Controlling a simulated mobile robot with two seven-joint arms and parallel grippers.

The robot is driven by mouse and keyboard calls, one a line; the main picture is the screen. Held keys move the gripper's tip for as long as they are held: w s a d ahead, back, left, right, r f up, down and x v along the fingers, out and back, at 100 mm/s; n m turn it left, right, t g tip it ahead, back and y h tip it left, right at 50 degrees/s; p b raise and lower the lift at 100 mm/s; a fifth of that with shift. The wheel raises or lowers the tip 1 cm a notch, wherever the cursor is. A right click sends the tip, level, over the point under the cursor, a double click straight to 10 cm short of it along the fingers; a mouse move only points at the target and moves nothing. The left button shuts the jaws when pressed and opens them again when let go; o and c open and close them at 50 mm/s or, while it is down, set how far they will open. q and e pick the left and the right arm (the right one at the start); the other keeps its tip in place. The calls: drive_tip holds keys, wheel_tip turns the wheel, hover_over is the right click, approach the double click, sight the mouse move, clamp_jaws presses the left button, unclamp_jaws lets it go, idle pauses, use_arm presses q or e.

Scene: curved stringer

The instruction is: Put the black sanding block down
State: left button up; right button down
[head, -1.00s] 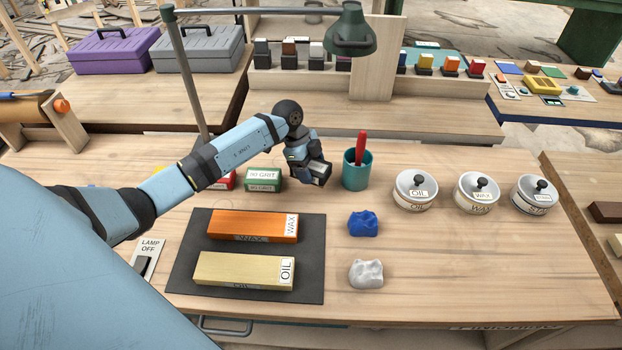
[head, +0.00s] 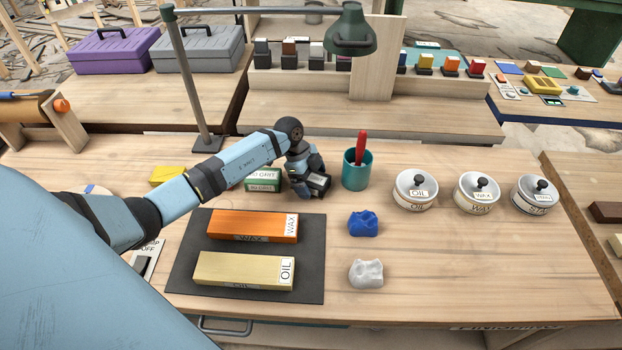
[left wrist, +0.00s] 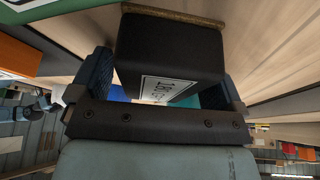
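The black sanding block (head: 318,184) is between the fingers of my left gripper (head: 305,180), left of the teal cup in the head view. In the left wrist view the block (left wrist: 170,50) fills the space between the two fingers (left wrist: 165,85), with a label on its face and a brown edge at the far side. The gripper looks shut on it. The block is low, at or just above the bench top (head: 460,250); I cannot tell whether it touches. My right gripper is in neither view.
A green grit block (head: 263,180) stands just left of my gripper, and a yellow block (head: 167,174) is farther left. The teal cup (head: 356,170) with a red handle is close on the right. A dark mat (head: 313,255) with two wooden blocks lies in front.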

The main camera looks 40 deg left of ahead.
use_arm(q)
drive_tip(key=v, duration=1.2)
drive_tip(key=shift+r, duration=0.2)
drive_tip(key=shift+d, duration=0.2)
